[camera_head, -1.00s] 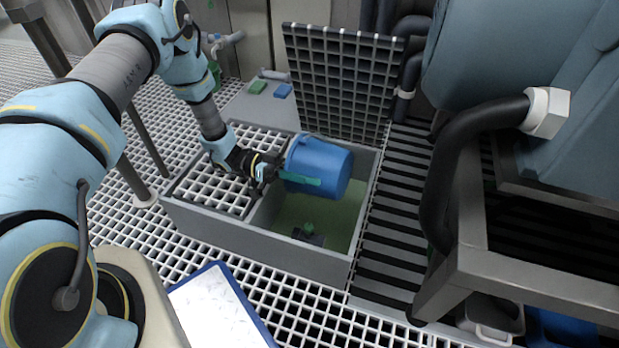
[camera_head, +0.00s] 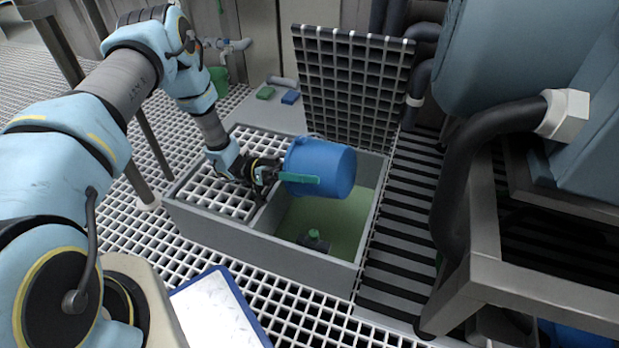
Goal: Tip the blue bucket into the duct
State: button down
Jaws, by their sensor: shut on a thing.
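The blue bucket (camera_head: 326,166) is held over the open part of the duct, lying tilted well onto its side. My gripper (camera_head: 272,177) is shut on it at its left side, by a teal strip (camera_head: 301,179) that looks like its handle. The bucket's inside is hidden, so I cannot tell whether anything is in it. The duct is a grey trough (camera_head: 262,243) with pale green liquid or floor (camera_head: 345,222) inside. A small dark fitting with a green top (camera_head: 314,239) sits low in it.
A grating lid (camera_head: 352,88) stands upright behind the duct. A white grating (camera_head: 216,188) covers its left part. Pipes and a metal frame (camera_head: 470,270) crowd the right. A blue-edged white board (camera_head: 218,308) lies in front.

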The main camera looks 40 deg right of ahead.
jog(key=shift+w+a+g+h+b, duration=0.25)
jog(key=shift+w+g+b, duration=0.2)
jog(key=shift+b, duration=0.35)
jog(key=shift+w+a+r+g+h+b, duration=0.15)
jog(key=shift+w+r+g+h+b, duration=0.1)
jog(key=shift+w+g+b, duration=0.25)
jog(key=shift+s, duration=0.1)
dwell(1.3)
